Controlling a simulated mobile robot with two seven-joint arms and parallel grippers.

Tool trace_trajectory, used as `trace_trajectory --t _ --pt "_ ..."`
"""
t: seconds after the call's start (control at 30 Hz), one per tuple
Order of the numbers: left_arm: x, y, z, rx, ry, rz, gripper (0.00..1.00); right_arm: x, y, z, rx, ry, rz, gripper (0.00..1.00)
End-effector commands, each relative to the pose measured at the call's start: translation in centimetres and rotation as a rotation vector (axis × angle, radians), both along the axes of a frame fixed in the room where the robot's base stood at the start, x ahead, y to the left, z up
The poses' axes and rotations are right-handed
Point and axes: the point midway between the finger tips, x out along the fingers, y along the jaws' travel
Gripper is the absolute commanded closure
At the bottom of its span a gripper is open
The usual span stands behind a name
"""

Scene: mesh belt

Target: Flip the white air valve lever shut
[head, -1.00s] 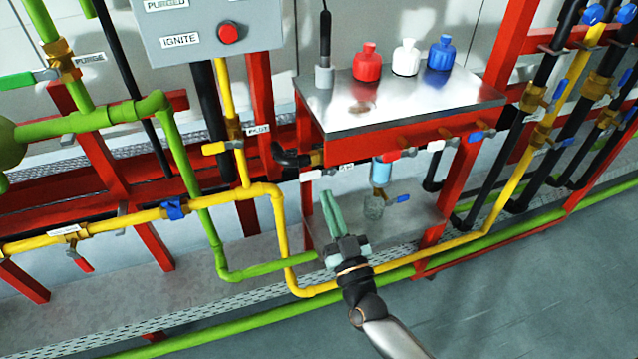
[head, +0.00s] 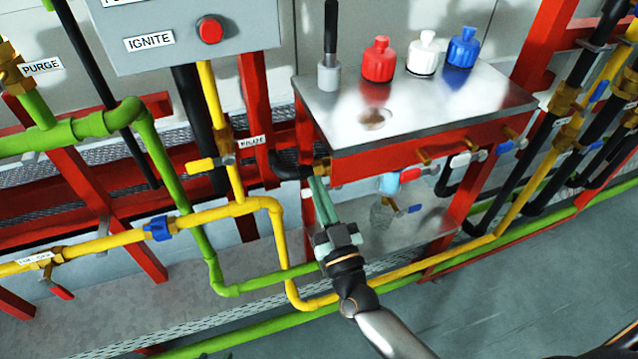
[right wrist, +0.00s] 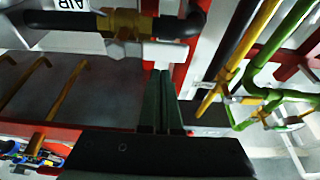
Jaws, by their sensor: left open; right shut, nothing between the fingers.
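The white air valve lever (right wrist: 165,53) shows in the right wrist view, just beyond my fingertips. It hangs by the brass valve body (right wrist: 123,22) on a black pipe, beside a label reading AIR (right wrist: 72,4). In the head view the brass valve (head: 321,168) shows at the table's left front leg, and my gripper hides the lever. My right gripper (head: 318,184) is shut and empty, with its green fingers pointing up at the valve; the fingertips also show in the right wrist view (right wrist: 161,78). I cannot tell whether they touch the lever. My left gripper is not in view.
A yellow pipe (head: 275,235) and a green pipe (head: 210,255) run close on the left. A metal-topped red table (head: 400,120) stands above, with red, white and blue bottles on it. Other valves line its front. Grey floor (head: 500,300) is open at lower right.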

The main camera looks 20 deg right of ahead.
Motion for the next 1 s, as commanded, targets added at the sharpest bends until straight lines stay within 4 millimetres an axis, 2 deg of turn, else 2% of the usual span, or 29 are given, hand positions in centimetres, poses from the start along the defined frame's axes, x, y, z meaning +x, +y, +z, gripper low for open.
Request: trace_trajectory --t 0.13,0.67,1.0 --pt "0.46 -0.08 0.04 -0.004 -0.019 0.0 0.5 -0.28 0.12 -0.84 -0.002 -0.001 -0.002 1.0" --pt "0.59 0.14 0.34 0.0 -0.025 -0.001 0.5 -0.35 0.16 -0.86 -0.008 -0.001 -0.002 1.0" --pt "0.33 0.2 0.21 0.003 -0.013 -0.001 0.5 -0.34 0.25 -1.13 -0.069 -0.003 -0.002 1.0"
